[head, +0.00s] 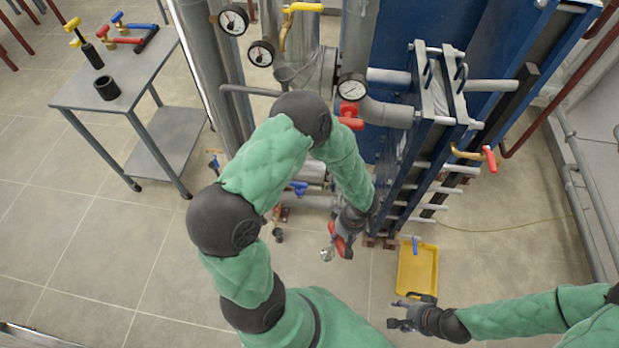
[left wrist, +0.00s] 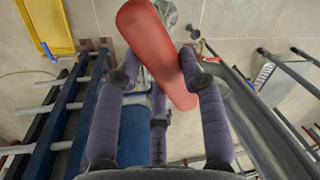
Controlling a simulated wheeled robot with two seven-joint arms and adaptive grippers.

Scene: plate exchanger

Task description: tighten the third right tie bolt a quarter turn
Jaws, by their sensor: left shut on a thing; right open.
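My left gripper (head: 343,238) is shut on a red-handled tool (head: 338,245), low in front of the plate exchanger's left side. In the left wrist view the red handle (left wrist: 157,50) lies slantwise between the purple fingers. A pale metal end (head: 327,254) shows past it; its exact shape is unclear. The plate exchanger (head: 409,150) is a blue frame with pale tie bolts (head: 445,188) stacked down its right side. Which is the third is hard to tell. The tool is apart from these bolts. My right gripper (head: 402,314) is open and empty, below the tray.
A yellow tray (head: 417,272) lies on the floor before the exchanger. Pipes, gauges (head: 352,87) and a red-handled valve (head: 489,158) stand around the frame. A grey trolley (head: 75,92) at left holds red, blue and yellow-topped tools and a black cylinder (head: 107,88). Floor at lower left is clear.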

